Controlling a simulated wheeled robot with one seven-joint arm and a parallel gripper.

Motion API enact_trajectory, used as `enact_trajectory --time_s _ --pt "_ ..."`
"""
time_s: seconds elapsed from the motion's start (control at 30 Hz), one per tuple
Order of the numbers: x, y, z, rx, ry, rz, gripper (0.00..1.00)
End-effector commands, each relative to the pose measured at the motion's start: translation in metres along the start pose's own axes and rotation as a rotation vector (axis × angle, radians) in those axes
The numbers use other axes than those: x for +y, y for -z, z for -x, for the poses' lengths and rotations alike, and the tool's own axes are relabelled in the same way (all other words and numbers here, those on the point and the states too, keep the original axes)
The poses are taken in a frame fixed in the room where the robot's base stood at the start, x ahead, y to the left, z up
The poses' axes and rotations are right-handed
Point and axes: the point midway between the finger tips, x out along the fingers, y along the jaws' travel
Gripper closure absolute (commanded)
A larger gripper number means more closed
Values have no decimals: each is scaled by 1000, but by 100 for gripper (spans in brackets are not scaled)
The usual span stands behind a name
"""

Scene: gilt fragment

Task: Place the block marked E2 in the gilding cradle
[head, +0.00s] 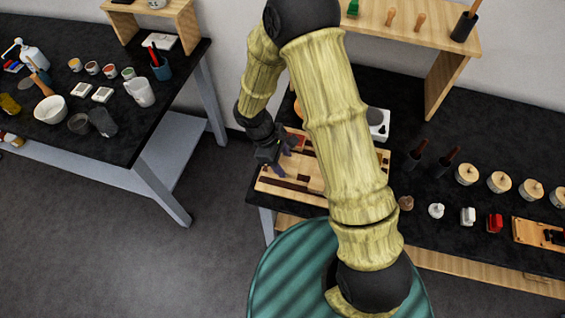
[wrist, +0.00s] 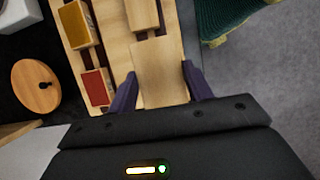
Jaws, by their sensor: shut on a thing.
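My gripper (head: 283,172) is at the left part of a wooden slotted board on the dark bench. In the wrist view its two purple fingers (wrist: 160,90) are shut on a plain light wooden block (wrist: 158,70). No E2 mark can be read on it. The slotted board (wrist: 108,45) lies under and beside the block; I cannot tell whether the block touches it. A yellow-topped block (wrist: 75,24) and a red-topped block (wrist: 96,88) sit on the board left of the fingers. Another light block (wrist: 142,14) is beyond. I cannot tell which thing is the gilding cradle.
A round wooden lid (wrist: 36,86) lies left of the board. Several wooden-lidded jars (head: 500,182) and small items stand along the right bench, with a wooden stand (head: 440,85) behind. A second bench (head: 150,120) with bowls is at left, with open floor between. My arm hides part of the board.

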Motion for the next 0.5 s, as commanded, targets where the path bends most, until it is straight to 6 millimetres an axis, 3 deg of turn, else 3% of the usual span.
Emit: enact_trajectory --time_s 0.5 --pt "5 -1 -2 0 11 -36 77"
